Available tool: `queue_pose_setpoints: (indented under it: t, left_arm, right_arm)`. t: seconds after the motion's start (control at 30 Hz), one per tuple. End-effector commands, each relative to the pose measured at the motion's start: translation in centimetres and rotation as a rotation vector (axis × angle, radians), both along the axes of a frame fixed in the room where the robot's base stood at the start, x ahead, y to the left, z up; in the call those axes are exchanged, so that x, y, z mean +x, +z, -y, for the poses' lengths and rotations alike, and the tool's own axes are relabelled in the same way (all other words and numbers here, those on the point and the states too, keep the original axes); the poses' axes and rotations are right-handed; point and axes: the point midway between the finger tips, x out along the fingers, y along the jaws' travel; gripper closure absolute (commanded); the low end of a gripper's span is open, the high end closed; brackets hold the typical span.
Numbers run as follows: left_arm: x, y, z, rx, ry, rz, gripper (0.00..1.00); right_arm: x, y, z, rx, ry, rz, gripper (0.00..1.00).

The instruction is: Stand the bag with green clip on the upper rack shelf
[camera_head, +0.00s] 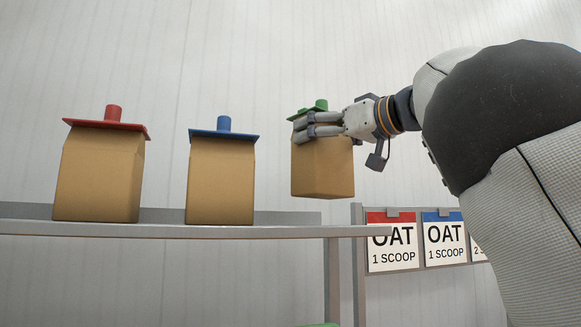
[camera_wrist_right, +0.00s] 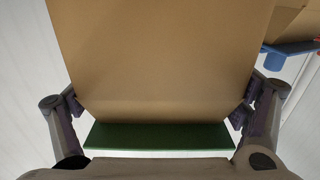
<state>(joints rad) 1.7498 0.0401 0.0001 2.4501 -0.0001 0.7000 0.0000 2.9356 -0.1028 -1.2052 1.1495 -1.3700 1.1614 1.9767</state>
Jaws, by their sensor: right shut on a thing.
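The bag with green clip (camera_head: 323,170) is a brown bag with a green clip (camera_head: 318,105) on top. In the head view it is upright, above the right end of the upper rack shelf (camera_head: 180,231), its base a little higher than the shelf edge. I cannot tell whether it is over the shelf or in front of it. My right gripper (camera_head: 308,128) is shut on the bag near its top. The right wrist view shows the brown bag (camera_wrist_right: 155,60) between the fingers, with the green clip (camera_wrist_right: 158,136) close to the palm. My left gripper is not in view.
A bag with red clip (camera_head: 98,178) and a bag with blue clip (camera_head: 220,180) stand upright on the shelf, left of the held bag. A rack post (camera_head: 332,280) stands under the shelf's right end. Cards reading OAT (camera_head: 392,241) hang on a frame at right.

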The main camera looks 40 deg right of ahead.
Motion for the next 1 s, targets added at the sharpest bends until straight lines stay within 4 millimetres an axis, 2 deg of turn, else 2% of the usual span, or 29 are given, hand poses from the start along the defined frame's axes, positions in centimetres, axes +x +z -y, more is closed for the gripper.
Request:
queue_pose_setpoints:
  t: [0.17,0.33,0.73,0.77,0.8,1.0]
  left_arm:
    - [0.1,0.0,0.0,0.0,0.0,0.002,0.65]
    - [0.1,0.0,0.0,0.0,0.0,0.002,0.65]
    - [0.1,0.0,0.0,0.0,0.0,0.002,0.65]
    - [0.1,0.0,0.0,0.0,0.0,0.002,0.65]
    - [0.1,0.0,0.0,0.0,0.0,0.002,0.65]
    - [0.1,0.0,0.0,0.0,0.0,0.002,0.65]
  right_arm:
    - [1.6,-2.1,0.6,0.002,0.0,0.0,0.42]
    - [1.5,-4.7,0.5,0.001,0.0,0.003,0.42]
    - [1.4,-5.3,0.5,0.0,0.001,0.004,0.42]
    - [1.4,-5.3,0.5,-0.001,0.001,0.004,0.04]
    - [1.4,-5.3,0.5,-0.001,0.001,0.004,0.0]
    - [1.4,-5.3,0.5,-0.001,0.001,0.003,0.0]
